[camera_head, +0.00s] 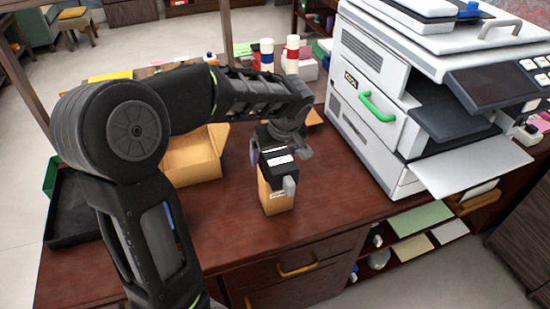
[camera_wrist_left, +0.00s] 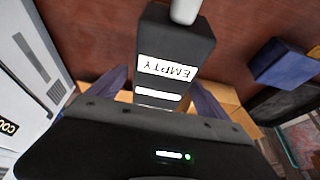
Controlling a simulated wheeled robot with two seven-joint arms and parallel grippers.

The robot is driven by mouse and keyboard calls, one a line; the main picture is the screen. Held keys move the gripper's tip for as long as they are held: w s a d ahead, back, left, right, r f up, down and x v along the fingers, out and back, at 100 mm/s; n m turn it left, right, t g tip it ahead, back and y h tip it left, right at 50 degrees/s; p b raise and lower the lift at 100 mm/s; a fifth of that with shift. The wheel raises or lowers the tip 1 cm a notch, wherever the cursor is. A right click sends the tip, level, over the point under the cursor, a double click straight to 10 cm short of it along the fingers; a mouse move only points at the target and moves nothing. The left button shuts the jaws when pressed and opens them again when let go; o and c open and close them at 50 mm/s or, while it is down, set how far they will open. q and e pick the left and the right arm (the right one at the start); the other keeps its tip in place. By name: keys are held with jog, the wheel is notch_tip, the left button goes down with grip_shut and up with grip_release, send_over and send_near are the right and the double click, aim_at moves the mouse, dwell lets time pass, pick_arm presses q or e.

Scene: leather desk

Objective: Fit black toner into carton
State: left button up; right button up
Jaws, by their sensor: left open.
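The black toner (camera_head: 283,172) with white labels and a grey end tab stands at the top of a narrow brown carton (camera_head: 277,202) on the desk. Its lower part is hidden, and I cannot tell how deep it sits. In the left wrist view the toner (camera_wrist_left: 177,42) shows an "EMPTY" label, with carton cardboard (camera_wrist_left: 222,94) behind it. My left gripper (camera_head: 280,152) is above the carton, fingers apart on either side of the toner. Its fingers also show in the wrist view (camera_wrist_left: 160,95). My right gripper is not in view.
A larger open cardboard box (camera_head: 196,160) stands behind my left arm. A black tray (camera_head: 70,212) is at the left. The white printer (camera_head: 375,95) fills the right side. Red and blue capped bottles (camera_head: 292,55) stand at the back. The desk front is clear.

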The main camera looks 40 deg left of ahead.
aim_at(275, 151)
pick_arm(q)
jog(key=shift+c, duration=0.3)
grip_shut()
dwell(0.6)
jog(key=shift+r, duration=0.15)
notch_tip(275, 151, up, 10)
jog(key=shift+f+b, duration=0.1)
jog(key=shift+b, duration=0.4)
dwell(0.4)
